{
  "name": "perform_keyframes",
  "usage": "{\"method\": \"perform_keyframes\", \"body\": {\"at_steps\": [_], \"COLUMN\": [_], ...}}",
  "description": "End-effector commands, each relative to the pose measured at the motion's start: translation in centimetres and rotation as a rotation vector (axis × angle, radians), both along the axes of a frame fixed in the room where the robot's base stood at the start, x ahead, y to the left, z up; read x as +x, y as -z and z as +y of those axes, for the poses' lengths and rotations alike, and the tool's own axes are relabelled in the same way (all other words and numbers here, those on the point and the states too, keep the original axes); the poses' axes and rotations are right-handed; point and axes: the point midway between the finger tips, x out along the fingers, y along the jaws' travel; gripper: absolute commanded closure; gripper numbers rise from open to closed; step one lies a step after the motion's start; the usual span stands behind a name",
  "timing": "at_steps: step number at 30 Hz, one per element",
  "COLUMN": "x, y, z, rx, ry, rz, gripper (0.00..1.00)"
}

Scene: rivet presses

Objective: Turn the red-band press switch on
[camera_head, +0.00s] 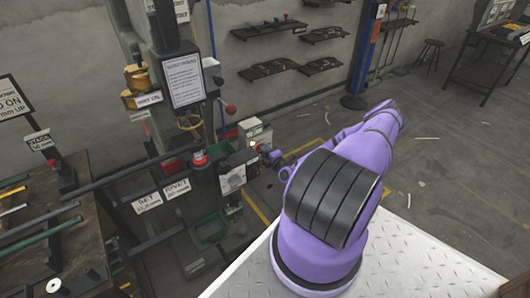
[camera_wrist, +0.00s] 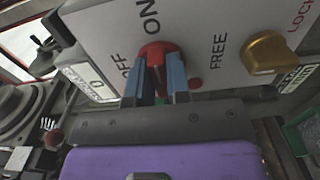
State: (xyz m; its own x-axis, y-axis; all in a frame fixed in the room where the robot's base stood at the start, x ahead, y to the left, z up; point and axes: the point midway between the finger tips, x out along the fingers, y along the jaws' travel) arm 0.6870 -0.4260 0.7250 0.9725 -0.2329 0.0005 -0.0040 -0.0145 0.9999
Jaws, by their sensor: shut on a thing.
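A red rotary switch knob (camera_wrist: 153,52) sits on a light grey panel (camera_wrist: 205,25) marked OFF and ON in the wrist view. My gripper (camera_wrist: 163,68) has its two blue-grey fingers closed on either side of the knob, gripping it. The fingers hide part of the knob, so I cannot tell its exact pointing. In the head view my gripper (camera_head: 266,152) reaches the right side of the press (camera_head: 180,75), at its grey switch box (camera_head: 235,170). The knob is hidden there.
A brass knob (camera_wrist: 267,53) marked FREE and LOCK is right of the switch on the same panel. A small red dot is between them. A workbench (camera_head: 65,235) with bars stands at left. A green bin (camera_head: 210,232) is below the press. The floor at right is mostly clear.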

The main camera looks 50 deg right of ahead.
Motion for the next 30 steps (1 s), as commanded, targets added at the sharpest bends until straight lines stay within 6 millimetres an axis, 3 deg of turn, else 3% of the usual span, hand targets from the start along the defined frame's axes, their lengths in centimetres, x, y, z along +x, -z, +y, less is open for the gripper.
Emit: {"method": "perform_keyframes", "body": {"at_steps": [3,4,6,7,19,30], "x": [-0.1,-0.1,-0.1,-0.1,-1.0,-7.4], "y": [0.0,0.1,0.0,0.0,0.0,0.1], "z": [-0.1,-0.1,-0.1,-0.1,0.1,1.6], "rx": [0.001,0.001,0.001,0.001,0.0,0.002], "ry": [0.003,0.003,0.002,0.002,0.002,0.003], "rz": [0.001,0.001,0.001,0.001,0.002,0.003], "gripper": [1.0,0.76,0.6,0.57,0.57,0.57]}}
